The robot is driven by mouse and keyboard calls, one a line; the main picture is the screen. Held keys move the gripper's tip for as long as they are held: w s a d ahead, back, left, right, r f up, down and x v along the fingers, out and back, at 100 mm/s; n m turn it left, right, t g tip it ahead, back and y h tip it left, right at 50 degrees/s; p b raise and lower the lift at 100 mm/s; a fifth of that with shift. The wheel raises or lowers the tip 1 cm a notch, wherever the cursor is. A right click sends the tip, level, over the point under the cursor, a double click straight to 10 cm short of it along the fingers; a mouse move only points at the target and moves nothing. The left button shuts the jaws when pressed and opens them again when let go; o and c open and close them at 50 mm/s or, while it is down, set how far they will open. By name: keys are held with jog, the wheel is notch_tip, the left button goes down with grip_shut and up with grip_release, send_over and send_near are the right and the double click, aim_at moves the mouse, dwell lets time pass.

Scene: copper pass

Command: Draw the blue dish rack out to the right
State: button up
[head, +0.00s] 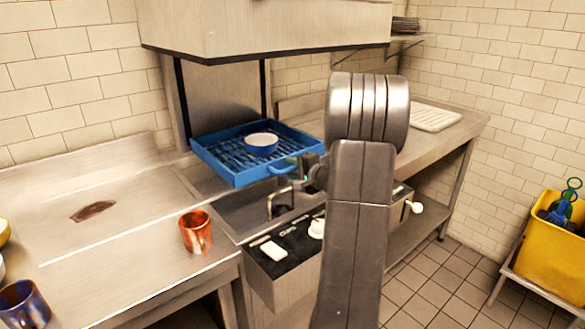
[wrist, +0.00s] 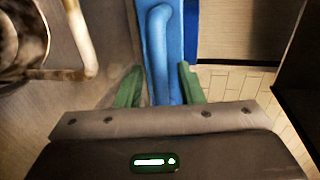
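The blue dish rack (head: 222,170) sits under the raised steel hood in the head view, with a slatted floor and a handle (head: 282,169) on its near right side. My gripper (head: 298,174) is at that handle, partly hidden by my arm. In the wrist view, the green fingers of my gripper (wrist: 160,84) stand apart, one on each side of the blue handle (wrist: 158,45). The fingers do not look closed on it.
A copper mug (head: 196,232) stands on the left counter and a dark blue mug (head: 25,304) at its front left. A control panel (head: 285,245) with a white knob lies below the rack. A right counter (head: 376,128) holds a white tray (head: 434,117). A yellow bin (head: 556,240) stands far right.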

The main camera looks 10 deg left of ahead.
jog(key=shift+a, duration=0.1)
grip_shut()
jog(key=shift+w, duration=0.1)
